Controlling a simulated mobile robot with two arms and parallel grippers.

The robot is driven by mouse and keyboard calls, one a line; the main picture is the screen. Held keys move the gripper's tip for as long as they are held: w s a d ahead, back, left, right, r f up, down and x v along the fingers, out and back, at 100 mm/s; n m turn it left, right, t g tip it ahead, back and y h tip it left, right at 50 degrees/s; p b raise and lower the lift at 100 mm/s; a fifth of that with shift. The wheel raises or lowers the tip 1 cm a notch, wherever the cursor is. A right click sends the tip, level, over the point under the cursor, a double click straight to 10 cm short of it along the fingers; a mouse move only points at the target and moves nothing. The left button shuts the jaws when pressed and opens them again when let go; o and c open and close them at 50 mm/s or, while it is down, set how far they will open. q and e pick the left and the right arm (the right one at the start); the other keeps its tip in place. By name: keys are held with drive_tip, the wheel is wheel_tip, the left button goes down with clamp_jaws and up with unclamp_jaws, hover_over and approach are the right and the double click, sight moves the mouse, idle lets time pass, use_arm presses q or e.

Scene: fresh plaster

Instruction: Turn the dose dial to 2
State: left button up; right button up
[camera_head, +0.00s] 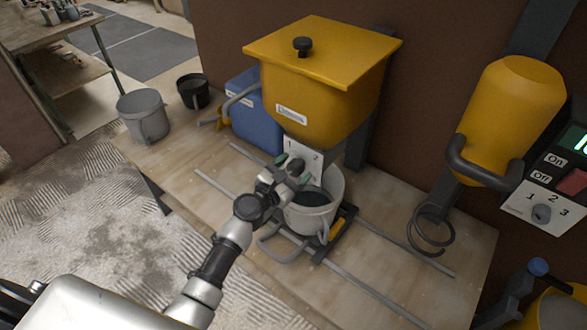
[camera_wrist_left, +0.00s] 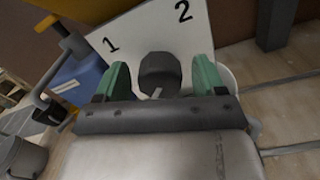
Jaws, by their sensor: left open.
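The dose dial is a dark round knob (camera_wrist_left: 160,72) on a white plate (camera_wrist_left: 150,32) printed with 1 and 2. In the head view the plate (camera_head: 290,147) sits below the yellow hopper (camera_head: 318,95), and the knob is largely hidden by my gripper. My left gripper (camera_head: 296,172) is at the dial, its green-padded fingers open. In the left wrist view the fingers (camera_wrist_left: 162,78) stand one on each side of the knob, with gaps visible. A small light mark shows at the knob's lower edge; I cannot tell which number the dial points to. My right gripper is not in view.
A white bucket (camera_head: 322,217) stands under the hopper, close beside my left gripper, on a rail frame. A blue canister (camera_head: 252,127) is left of the hopper. A grey bucket (camera_head: 143,116) and black bucket (camera_head: 194,91) stand further left. A panel (camera_head: 548,208) with another knob is at right.

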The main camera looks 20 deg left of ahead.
use_arm(q)
drive_tip(key=shift+w, duration=0.1)
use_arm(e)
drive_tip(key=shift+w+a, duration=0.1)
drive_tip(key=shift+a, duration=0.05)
use_arm(q)
drive_tip(key=shift+c, duration=0.9)
drive_tip(key=c, duration=0.7)
drive_tip(key=shift+c, duration=0.2)
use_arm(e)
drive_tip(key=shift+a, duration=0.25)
use_arm(q)
drive_tip(key=shift+f, duration=0.1)
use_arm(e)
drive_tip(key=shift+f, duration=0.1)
